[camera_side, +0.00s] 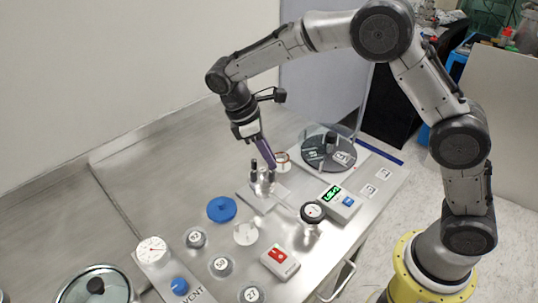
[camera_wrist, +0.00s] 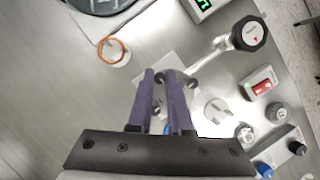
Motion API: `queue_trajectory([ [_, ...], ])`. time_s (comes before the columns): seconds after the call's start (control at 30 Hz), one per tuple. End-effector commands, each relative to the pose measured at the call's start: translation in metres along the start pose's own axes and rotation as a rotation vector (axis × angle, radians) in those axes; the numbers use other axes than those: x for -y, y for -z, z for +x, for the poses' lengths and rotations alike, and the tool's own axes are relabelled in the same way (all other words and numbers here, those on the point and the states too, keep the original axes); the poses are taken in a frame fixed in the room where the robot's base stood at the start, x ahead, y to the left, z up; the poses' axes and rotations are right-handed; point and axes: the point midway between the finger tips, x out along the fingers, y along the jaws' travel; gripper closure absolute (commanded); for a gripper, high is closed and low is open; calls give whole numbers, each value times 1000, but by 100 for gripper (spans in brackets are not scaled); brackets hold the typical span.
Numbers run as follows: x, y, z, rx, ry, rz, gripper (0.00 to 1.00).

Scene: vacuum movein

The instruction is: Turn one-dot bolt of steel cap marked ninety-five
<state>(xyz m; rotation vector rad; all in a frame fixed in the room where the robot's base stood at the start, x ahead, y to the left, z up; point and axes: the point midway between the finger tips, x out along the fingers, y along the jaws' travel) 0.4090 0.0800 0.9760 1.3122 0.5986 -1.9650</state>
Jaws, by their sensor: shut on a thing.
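Round steel caps with white number labels sit at the front of the bench in the side view: one (camera_side: 195,239) reads something like 92 or 95, another (camera_side: 221,267) like 59, and a third (camera_side: 251,295) like 27. Their dots and bolts are too small to tell. My gripper (camera_side: 270,165) points down at a small metal fitting (camera_side: 262,188) with dark-topped posts, well behind the caps. In the wrist view its purple fingers (camera_wrist: 160,74) are closed around a dark round knob (camera_wrist: 160,79) on that fitting. The fingers partly hide the fitting.
Nearby are a green-display box (camera_side: 338,202), a red-switch box (camera_side: 280,262), a blue disc (camera_side: 221,209), a copper ring (camera_side: 281,158) and a glass-covered dark disc (camera_side: 328,152).

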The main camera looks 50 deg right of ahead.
Motion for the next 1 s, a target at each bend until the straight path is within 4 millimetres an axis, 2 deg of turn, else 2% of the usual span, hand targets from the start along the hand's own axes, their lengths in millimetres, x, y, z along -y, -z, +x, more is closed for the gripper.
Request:
queue_trajectory([
  [0.3, 0, 0, -1, -3, -1, 2, 100],
  [0.33, 0, 0, -1, -3, -1, 2, 81],
  [0.5, 0, 0, -1, -2, -1, 1, 52],
  [0.83, 0, 0, -2, -1, -1, 0, 52],
  [1.0, -1, 1, -20, -5, -3, 1, 52],
])
